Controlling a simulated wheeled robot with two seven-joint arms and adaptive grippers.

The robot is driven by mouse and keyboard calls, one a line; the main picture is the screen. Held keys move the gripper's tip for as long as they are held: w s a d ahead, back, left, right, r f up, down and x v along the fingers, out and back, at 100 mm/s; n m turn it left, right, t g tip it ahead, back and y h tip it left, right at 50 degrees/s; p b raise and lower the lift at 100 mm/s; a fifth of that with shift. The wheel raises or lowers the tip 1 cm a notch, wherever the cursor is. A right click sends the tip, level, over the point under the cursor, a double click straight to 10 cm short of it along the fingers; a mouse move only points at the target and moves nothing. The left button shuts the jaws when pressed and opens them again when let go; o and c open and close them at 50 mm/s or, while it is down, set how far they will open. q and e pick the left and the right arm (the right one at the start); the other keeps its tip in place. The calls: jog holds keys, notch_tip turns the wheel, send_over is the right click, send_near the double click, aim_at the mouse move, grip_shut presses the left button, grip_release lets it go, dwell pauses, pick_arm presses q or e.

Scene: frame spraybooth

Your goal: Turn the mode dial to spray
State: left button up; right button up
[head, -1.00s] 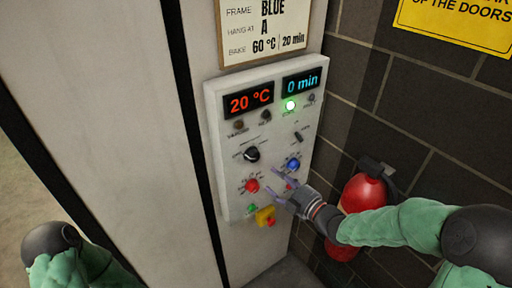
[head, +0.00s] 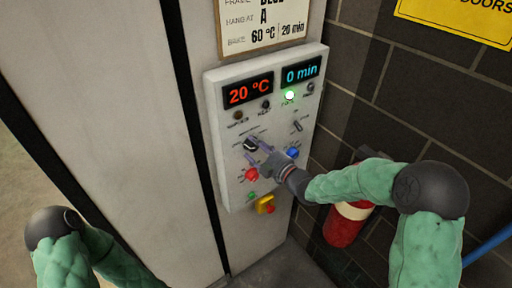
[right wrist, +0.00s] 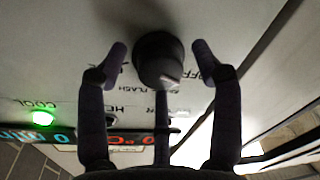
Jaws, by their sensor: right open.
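The mode dial (head: 251,145) is a black round knob on the light grey control panel, below the temperature display. In the right wrist view the dial (right wrist: 158,58) sits between the two fingers, with a pale mark on its lower right edge. The labels OFF and FLASH show around it; the spray label is not clearly readable. My right gripper (head: 256,151) is at the panel with its fingers around the dial. It is open (right wrist: 160,52), with a gap on each side of the knob. My left gripper is out of view; only its arm shows at the lower left.
The panel (head: 227,188) also carries a red knob (head: 251,174), a blue knob (head: 293,153), a lever switch (head: 297,126) and a yellow-and-red stop button (head: 265,204). A lit green lamp (head: 290,95) shows. A fire extinguisher (head: 343,227) hangs on the brick wall, partly behind my right arm.

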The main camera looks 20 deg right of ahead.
jog(key=c, duration=1.1)
jog(key=shift+c, duration=0.2)
jog(key=shift+f+m+b, duration=0.1)
jog(key=shift+m+b, duration=1.85)
jog(key=shift+m, duration=0.25)
jog(key=m+b, duration=0.2)
jog(key=m, duration=0.1)
jog(key=shift+m+t, duration=0.3)
jog(key=shift+t, duration=0.1)
jog(key=shift+r+m, duration=0.2)
jog(key=shift+m, duration=0.3)
jog(key=shift+w+d+r, duration=0.1)
